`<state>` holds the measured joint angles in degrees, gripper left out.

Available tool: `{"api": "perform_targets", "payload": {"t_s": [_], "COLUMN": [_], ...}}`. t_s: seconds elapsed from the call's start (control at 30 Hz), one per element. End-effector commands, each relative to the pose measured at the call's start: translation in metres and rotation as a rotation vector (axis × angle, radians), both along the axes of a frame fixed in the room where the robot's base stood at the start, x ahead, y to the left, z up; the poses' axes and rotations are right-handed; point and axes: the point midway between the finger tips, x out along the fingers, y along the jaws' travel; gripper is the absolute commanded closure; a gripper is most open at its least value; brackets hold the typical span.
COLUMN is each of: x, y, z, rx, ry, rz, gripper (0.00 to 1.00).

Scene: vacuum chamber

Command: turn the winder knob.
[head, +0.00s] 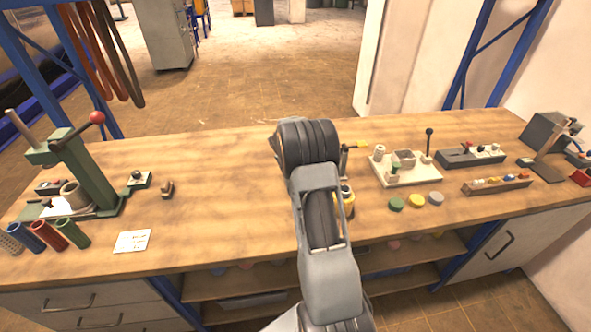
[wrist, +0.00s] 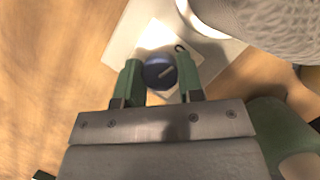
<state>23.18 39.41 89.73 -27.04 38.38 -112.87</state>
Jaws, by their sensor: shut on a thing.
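In the wrist view, the winder knob (wrist: 159,74) is a small, round, dark blue knob with a pale line across its top, slanting up to the right. It sits on a whitish plate (wrist: 124,42). My gripper (wrist: 160,80) has green fingers, one on each side of the knob, and is shut on it. In the head view my arm covers the gripper and the knob. Only a yellow and dark part (head: 347,201) shows beside my arm there, and I cannot tell what it belongs to.
A pale ribbed round body (wrist: 275,25) is close at the upper right in the wrist view. On the wooden bench (head: 230,195), a green press (head: 88,165) stands left and a cream board with parts (head: 418,176) right. Bare wood lies left of my arm.

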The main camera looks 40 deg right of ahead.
Motion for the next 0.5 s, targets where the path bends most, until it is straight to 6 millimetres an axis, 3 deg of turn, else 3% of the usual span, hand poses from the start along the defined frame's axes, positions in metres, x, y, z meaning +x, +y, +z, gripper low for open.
{"api": "perform_targets", "payload": {"t_s": [0.2, 0.5], "x": [-0.0006, 0.0000], "y": [-0.0002, 0.0001], "z": [0.0000, -0.0004], "rx": [0.001, 0.000], "ry": [0.001, 0.002], "rz": [0.000, -0.056], "gripper": [0.89, 0.89]}}
